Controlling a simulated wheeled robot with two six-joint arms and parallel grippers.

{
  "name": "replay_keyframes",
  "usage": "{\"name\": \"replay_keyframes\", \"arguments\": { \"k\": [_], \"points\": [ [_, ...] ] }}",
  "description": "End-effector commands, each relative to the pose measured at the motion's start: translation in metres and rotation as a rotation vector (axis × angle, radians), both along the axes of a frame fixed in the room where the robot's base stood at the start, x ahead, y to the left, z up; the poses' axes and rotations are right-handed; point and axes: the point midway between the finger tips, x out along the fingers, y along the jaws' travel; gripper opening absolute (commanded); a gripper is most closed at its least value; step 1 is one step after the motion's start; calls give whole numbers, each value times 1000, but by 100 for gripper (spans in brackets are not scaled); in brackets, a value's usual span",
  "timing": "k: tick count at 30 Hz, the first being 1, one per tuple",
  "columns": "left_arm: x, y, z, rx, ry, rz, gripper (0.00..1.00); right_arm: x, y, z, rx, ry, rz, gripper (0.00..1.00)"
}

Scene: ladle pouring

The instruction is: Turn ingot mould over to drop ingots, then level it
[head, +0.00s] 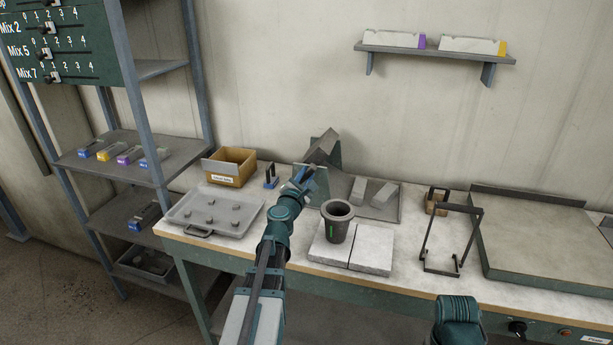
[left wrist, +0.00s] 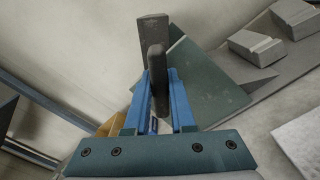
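The dark grey ingot mould (head: 323,147) is tilted steeply between green side plates at the back of the bench. My left gripper (head: 303,177) is at the near left side of it. In the left wrist view the blue fingers (left wrist: 160,100) are closed about a dark handle (left wrist: 156,75), with a dark end piece (left wrist: 154,30) behind it. A green plate (left wrist: 205,80) stands just beyond. Two grey ingots, one left (head: 358,190) and one right (head: 382,195), lie on a grey tray (head: 387,213) right of the mould. The inside of the mould is hidden. My right gripper is out of view.
A dark crucible (head: 337,222) stands on pale slabs (head: 372,252) in front of the tray. A black frame (head: 451,240) stands to the right.

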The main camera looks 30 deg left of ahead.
Motion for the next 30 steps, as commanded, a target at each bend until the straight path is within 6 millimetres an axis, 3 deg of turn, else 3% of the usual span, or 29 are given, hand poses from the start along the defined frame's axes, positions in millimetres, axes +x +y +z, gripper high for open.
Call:
{"name": "replay_keyframes", "arguments": {
  "k": [2, 30],
  "points": [
    [0, 0, 0, 0, 1, -1, 0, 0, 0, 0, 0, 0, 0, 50],
    [0, -1, 0, 0, 0, -1, 0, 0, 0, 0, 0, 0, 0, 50]
  ]
}}
